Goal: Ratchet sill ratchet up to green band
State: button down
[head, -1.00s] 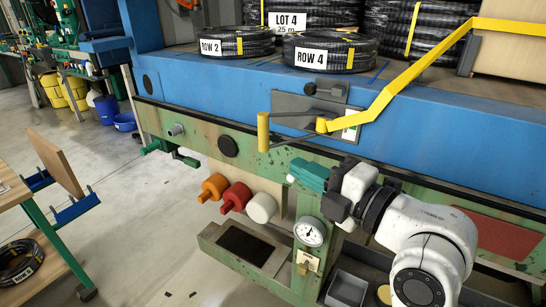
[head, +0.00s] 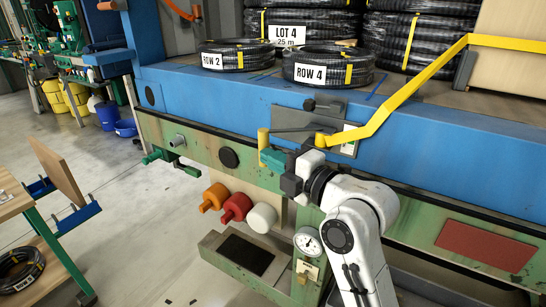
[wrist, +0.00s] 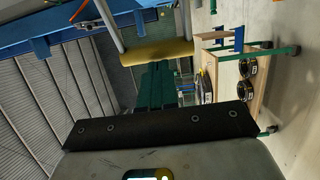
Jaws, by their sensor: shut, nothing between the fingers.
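The ratchet sits on a grey plate (head: 341,122) on the front face of the blue sill (head: 215,95). Its dark lever ends at the left in an upright yellow handle (head: 263,138). A yellow strap (head: 400,88) runs from the ratchet up to the right. My gripper (head: 272,157), with teal fingers, is shut and empty at the handle, covering part of its lower end. In the wrist view the yellow handle (wrist: 157,52) lies across just beyond the teal fingertips (wrist: 160,68); I cannot tell whether they touch. The round gauge (head: 308,241) is below; its needle and any green band are too small to read.
Hose coils marked ROW 2 (head: 236,59) and ROW 4 (head: 320,69) lie on the blue deck above. Orange (head: 214,197), red (head: 236,208) and white (head: 262,217) knobs stick out below my gripper. Open floor (head: 150,225) lies to the left.

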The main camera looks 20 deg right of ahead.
jog(key=w+m+h, duration=0.2)
jog(key=w+h, duration=0.1)
jog(key=w+m+h+b, duration=0.1)
jog(key=w+m+h, duration=0.2)
jog(key=h, duration=0.1)
jog(key=w+m+h+b, duration=0.1)
jog(key=w+m+h, duration=0.1)
jog(key=w+h, duration=0.1)
jog(key=shift+d+f+t+h, duration=0.15)
jog(key=shift+t+h, duration=0.25)
jog(key=shift+h, duration=0.3)
jog(key=shift+w+d+r+m+b, duration=0.2)
jog(key=shift+w+d+m+b, duration=0.15)
jog(key=shift+w+d, duration=0.25)
jog(key=shift+w, duration=0.1)
